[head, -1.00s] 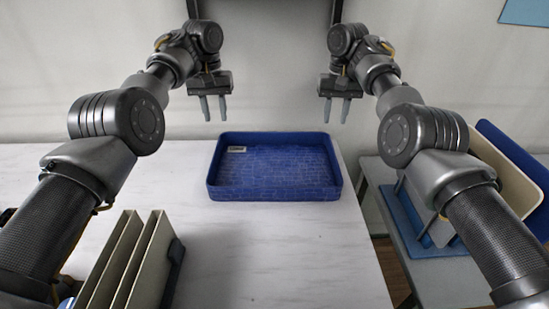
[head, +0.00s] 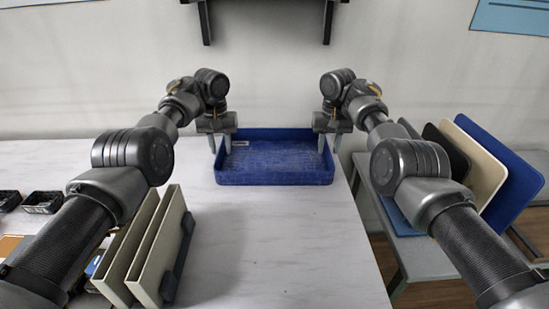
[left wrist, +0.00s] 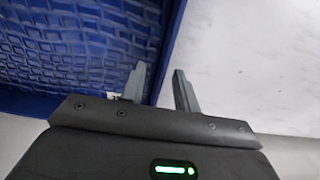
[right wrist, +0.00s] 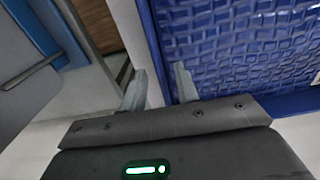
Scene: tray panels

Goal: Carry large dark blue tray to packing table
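The large dark blue tray (head: 275,181) lies flat on the white table, with a textured floor and a small white label at its back left. My left gripper (head: 219,147) is at the tray's left wall; in the left wrist view its spread fingers (left wrist: 160,88) straddle the wall's edge, one over the inside. My right gripper (head: 329,143) is at the right wall; in the right wrist view its spread fingers (right wrist: 158,85) stand either side of the blue wall (right wrist: 154,40). Both grippers are open. I cannot tell whether any finger touches the tray.
Cream panels (head: 150,250) stand in a rack at the front left of the white table (head: 260,240). Small black bins (head: 42,202) are at far left. A lower grey table (head: 425,258) at right, across a gap, holds upright black, cream and blue panels (head: 505,170).

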